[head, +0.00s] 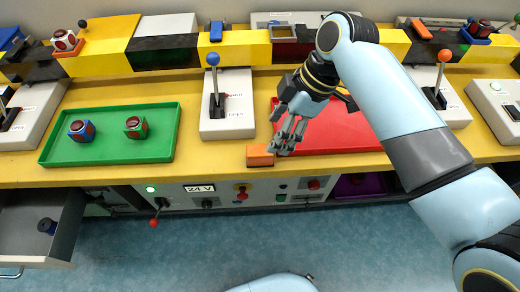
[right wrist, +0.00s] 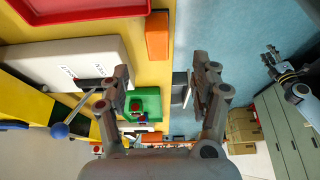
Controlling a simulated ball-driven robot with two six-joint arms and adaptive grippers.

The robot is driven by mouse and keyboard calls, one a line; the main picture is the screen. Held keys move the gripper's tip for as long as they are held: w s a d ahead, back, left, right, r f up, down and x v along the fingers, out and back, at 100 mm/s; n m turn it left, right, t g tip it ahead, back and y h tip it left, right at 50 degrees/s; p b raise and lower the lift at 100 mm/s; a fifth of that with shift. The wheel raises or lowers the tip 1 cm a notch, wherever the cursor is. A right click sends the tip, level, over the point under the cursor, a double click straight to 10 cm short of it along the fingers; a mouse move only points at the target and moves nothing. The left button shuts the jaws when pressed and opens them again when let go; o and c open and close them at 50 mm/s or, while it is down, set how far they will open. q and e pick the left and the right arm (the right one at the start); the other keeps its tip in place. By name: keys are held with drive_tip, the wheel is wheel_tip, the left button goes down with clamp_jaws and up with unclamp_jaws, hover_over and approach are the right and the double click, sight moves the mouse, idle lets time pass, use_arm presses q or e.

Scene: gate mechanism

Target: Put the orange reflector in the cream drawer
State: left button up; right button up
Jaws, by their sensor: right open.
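The orange reflector (head: 259,155) looks like a small orange block lying at the front edge of the yellow bench. It also shows in the right wrist view (right wrist: 158,36), beyond the fingertips. My right gripper (head: 286,146) is open and empty, just right of the block and apart from it; its two fingers show in the right wrist view (right wrist: 160,68).
A green tray (head: 105,155) with two small blocks lies on the left of the bench, and a red tray (head: 340,148) lies right. A lever box (head: 226,120) stands between them. A purple drawer (head: 350,190) is below. The blue floor in front is largely clear.

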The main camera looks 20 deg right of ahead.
sight(262, 150)
drive_tip(key=x, duration=0.4)
drive_tip(key=shift+a+f, duration=0.1)
drive_tip(key=shift+a, duration=0.05)
drive_tip(key=x, duration=0.5)
drive_tip(key=shift+w+f, duration=0.25)
drive_tip(key=shift+f, duration=0.1)
clamp_jaws()
drive_tip(key=shift+r, duration=0.1)
